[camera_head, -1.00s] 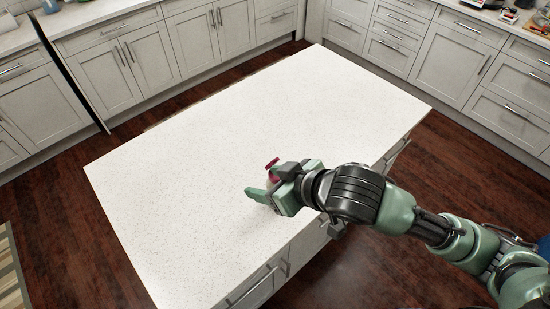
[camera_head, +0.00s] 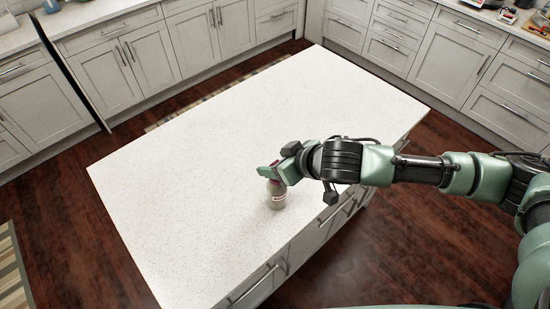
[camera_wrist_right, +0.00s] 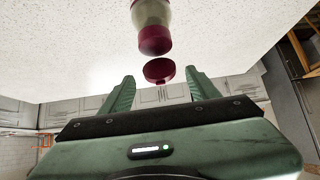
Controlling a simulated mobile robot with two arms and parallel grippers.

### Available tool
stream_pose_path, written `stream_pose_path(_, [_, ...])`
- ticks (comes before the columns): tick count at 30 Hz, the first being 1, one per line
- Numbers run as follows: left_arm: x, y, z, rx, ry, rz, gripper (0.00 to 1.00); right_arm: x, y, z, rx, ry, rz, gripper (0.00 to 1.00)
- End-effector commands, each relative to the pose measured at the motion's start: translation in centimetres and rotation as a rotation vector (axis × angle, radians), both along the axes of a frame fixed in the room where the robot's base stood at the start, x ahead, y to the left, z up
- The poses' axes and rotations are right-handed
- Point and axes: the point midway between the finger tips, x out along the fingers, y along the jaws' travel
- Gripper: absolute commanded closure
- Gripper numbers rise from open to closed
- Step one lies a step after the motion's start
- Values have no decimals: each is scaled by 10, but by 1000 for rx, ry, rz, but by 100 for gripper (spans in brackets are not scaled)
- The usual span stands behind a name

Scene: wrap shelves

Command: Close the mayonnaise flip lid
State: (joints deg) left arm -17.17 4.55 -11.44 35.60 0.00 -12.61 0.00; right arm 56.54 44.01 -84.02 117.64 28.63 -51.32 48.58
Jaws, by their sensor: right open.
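The mayonnaise bottle (camera_head: 277,198) stands on the white counter near its front edge, its top partly hidden by my right gripper (camera_head: 272,171). In the right wrist view, which looks upside down, the bottle has a pale body (camera_wrist_right: 151,13) and a dark red cap (camera_wrist_right: 155,40). The round red flip lid (camera_wrist_right: 159,70) stands open, swung away from the cap. My right gripper (camera_wrist_right: 158,85) is open, with the lid in the picture between its two green fingers. I cannot tell whether a finger touches it. My left gripper is out of view.
The white island counter (camera_head: 220,130) is otherwise bare, with wide free room left of and behind the bottle. Its front edge, with drawer handles below, runs close to the bottle. Cabinets (camera_head: 140,70) line the walls beyond a dark wood floor.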

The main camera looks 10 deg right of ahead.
Motion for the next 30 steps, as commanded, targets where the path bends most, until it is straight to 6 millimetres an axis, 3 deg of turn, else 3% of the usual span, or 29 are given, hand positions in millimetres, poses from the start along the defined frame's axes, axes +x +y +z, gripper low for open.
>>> stream_pose_path(11, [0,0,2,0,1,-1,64,4,3,-6,-1,0,1,42])
stream_pose_path(17, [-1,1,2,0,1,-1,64,4,3,-6,-1,0,1,97])
stream_pose_path(18, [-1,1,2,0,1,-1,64,4,3,-6,-1,0,1,100])
stream_pose_path(25, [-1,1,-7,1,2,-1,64,2,2,-10,16,-19,1,100])
stream_pose_path(30, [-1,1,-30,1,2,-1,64,-1,0,-16,63,-77,-2,100])
